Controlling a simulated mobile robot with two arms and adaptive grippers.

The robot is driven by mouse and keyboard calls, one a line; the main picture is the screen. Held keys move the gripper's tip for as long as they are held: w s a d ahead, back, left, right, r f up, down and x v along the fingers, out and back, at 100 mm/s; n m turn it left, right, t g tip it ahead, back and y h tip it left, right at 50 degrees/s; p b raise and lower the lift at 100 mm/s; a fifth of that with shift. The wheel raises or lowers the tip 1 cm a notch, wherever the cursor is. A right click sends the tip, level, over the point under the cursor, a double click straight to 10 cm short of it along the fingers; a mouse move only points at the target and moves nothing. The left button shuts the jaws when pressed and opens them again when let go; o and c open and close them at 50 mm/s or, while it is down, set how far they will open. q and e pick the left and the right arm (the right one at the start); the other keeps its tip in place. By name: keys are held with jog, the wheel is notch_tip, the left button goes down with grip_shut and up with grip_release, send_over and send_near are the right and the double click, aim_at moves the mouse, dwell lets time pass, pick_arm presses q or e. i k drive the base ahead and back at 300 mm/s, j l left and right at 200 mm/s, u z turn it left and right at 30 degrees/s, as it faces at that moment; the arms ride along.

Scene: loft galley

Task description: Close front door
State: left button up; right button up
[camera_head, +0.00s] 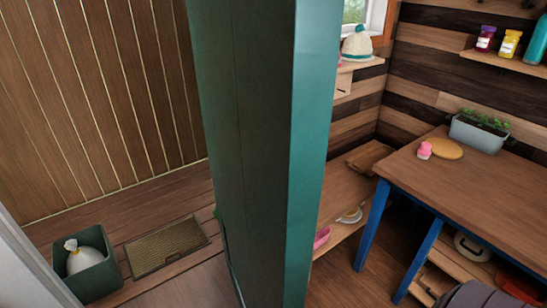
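The front door (262,150) is a tall teal-green panel standing open in the middle of the head view. I see it nearly edge-on, with its bright narrow edge (313,150) to the right and its darker face to the left. A small dark part shows low on its left side, but I cannot tell if it is a handle. The latch and hinges are not clear. Neither of my grippers is in view.
Left of the door are a doormat (166,246), a green bin (88,276) with a white bag (82,259), and a plank wall. To the right are a blue-legged table (476,184) with a planter (478,134), and shelves. A dark grey shape at the bottom right is unclear.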

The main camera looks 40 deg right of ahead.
aim_at(266, 71)
jog(key=k+l, duration=0.1)
jog(key=l, duration=0.25)
jog(key=k+l, duration=0.15)
jog(key=l, duration=0.25)
jog(key=k+l, duration=0.1)
jog(key=l, duration=0.25)
jog(key=k+l, duration=0.1)
jog(key=l, duration=0.3)
